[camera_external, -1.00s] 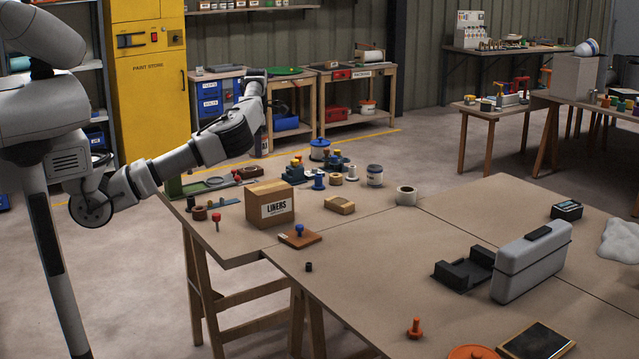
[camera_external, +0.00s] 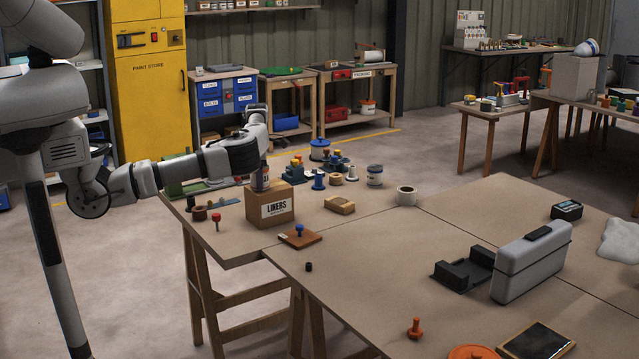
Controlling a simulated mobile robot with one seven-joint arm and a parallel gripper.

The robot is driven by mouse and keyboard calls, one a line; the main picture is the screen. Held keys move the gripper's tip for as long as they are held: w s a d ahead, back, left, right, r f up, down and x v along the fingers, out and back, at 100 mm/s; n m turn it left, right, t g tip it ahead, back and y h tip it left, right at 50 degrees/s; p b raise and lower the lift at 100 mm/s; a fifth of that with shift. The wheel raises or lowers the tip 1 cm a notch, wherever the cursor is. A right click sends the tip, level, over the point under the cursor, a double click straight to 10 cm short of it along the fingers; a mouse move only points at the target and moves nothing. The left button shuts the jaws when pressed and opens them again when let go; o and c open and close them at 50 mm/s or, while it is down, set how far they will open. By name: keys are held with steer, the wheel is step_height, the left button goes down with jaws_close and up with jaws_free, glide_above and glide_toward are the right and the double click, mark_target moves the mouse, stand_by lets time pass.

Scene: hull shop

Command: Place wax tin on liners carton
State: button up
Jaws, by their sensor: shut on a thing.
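The liners carton (camera_external: 270,208) is a brown cardboard box with a white label reading LINERS, standing on the near bench top. My gripper (camera_external: 262,163) is over the carton and shut on a small dark cylinder with a reddish band, which I take to be the wax tin (camera_external: 260,180). The tin is upright, at the carton's top near its left side. Whether its base touches the carton or hangs just above it, I cannot tell. My arm partly hides the fingers.
A wooden block (camera_external: 340,205) lies right of the carton, and a board with a blue knob (camera_external: 300,235) lies in front. A red-topped peg (camera_external: 217,220) stands to the left. Several cans, spools and tools crowd behind.

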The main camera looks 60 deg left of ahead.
steer(key=shift+f, duration=0.15)
steer(key=o, duration=1.2)
